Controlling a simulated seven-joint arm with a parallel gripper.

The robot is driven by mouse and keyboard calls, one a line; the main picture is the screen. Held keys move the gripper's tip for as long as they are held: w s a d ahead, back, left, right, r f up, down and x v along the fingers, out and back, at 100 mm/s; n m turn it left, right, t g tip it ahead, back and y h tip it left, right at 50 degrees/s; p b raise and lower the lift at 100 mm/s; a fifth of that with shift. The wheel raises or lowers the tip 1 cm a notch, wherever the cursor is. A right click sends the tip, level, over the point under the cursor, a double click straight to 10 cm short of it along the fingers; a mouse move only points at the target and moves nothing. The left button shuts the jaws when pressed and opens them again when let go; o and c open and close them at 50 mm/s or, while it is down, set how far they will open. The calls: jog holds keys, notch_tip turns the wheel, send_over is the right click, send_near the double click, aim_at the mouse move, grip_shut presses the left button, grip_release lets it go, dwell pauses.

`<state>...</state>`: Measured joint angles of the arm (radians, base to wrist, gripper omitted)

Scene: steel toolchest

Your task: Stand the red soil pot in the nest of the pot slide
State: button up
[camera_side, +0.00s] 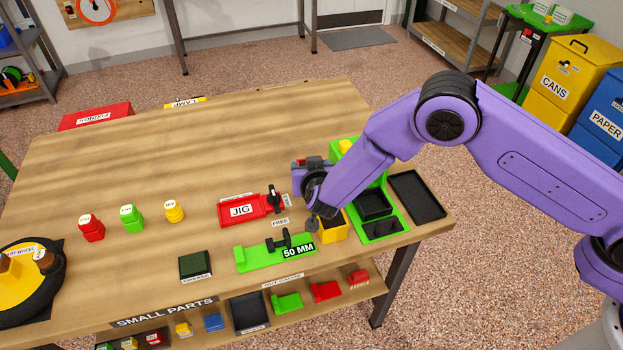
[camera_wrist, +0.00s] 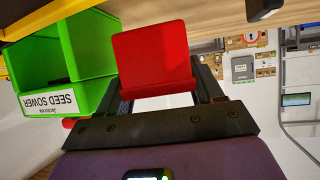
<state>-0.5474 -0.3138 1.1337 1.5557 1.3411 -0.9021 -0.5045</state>
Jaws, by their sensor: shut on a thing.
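In the wrist view, a red block-like thing (camera_wrist: 154,55), which looks like the red soil pot, sits between the two dark fingers of my gripper (camera_wrist: 160,92). My gripper is shut on it. In the side view my gripper (camera_side: 312,168) is above the table beside the green seed sower (camera_side: 394,213), and the held thing is mostly hidden by my arm. The seed sower, with a black square bay, also shows upside down at the left of the wrist view (camera_wrist: 88,45). I cannot clearly make out the pot slide or its nest.
A yellow pot (camera_side: 334,235) with dark filling stands just below my gripper. A red jig (camera_side: 228,211) and a green 50 mm gauge (camera_side: 262,258) lie to the left. A black tray (camera_side: 418,197) is at the right.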

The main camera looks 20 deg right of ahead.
notch_tip(320, 180, up, 6)
jog(key=shift+f, duration=0.25)
jog(key=shift+w+d+r, duration=0.15)
jog(key=shift+r, duration=0.1)
jog(key=w+d+r+n+y, duration=0.1)
jog(key=w+d+r, duration=0.1)
jog(key=d+r, duration=0.45)
jog(key=w+d+r+n+y, duration=0.15)
jog(key=d+r, duration=0.25)
jog(key=d, duration=0.5)
jog(key=s+d+r, duration=0.3)
jog(key=d, duration=0.6)
jog(key=s+d+r, duration=0.3)
jog(key=s+d, duration=0.1)
jog(key=d, duration=0.6)
jog(key=shift+s+d, duration=0.2)
jog(key=shift+r, duration=0.2)
